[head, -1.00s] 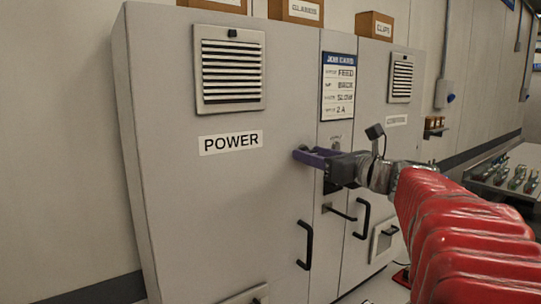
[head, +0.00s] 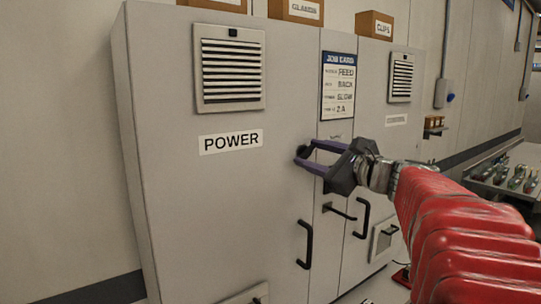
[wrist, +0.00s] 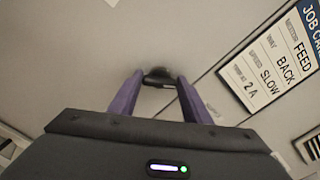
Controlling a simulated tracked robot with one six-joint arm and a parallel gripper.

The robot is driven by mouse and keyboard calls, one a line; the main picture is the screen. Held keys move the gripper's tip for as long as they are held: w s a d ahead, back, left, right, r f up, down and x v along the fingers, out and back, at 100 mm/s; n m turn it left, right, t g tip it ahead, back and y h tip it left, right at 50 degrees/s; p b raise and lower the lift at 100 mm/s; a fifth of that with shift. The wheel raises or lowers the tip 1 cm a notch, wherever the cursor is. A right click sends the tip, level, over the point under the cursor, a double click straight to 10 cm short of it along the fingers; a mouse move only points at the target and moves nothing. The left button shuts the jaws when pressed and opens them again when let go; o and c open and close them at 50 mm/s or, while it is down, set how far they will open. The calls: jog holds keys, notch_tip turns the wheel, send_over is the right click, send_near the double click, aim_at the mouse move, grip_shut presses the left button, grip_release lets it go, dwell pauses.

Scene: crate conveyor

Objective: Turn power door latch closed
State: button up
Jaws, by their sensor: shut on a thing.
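The power door (head: 215,210) is a tall grey cabinet door with a POWER label (head: 231,142), and it looks shut. The latch (head: 305,152) is a small black handle near the door's right edge. My gripper (head: 302,157) has purple fingers and is at the latch. In the wrist view, the fingertips (wrist: 160,80) are shut on the black latch (wrist: 159,74), one on each side. The fingers partly hide the latch, and its exact angle is hard to tell.
A job card (head: 338,86) is on the panel right of the latch. A black door handle (head: 305,244) and another bar handle (head: 340,211) stick out below my gripper. Boxes (head: 296,10) stand on top. A bench (head: 510,175) stands at the right.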

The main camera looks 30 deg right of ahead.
jog(key=n, duration=0.5)
jog(key=shift+a+n, duration=0.15)
jog(key=shift+n, duration=0.25)
jog(key=n, duration=0.5)
jog(key=shift+a+f, duration=0.1)
jog(key=shift+f, duration=0.15)
jog(key=o, duration=1)
jog(key=shift+o, duration=0.2)
jog(key=shift+s+r, duration=0.1)
jog(key=shift+s+d, duration=0.15)
jog(key=shift+d, duration=0.05)
jog(key=s+d, duration=0.1)
jog(key=s, duration=1.2)
jog(key=shift+d, duration=0.35)
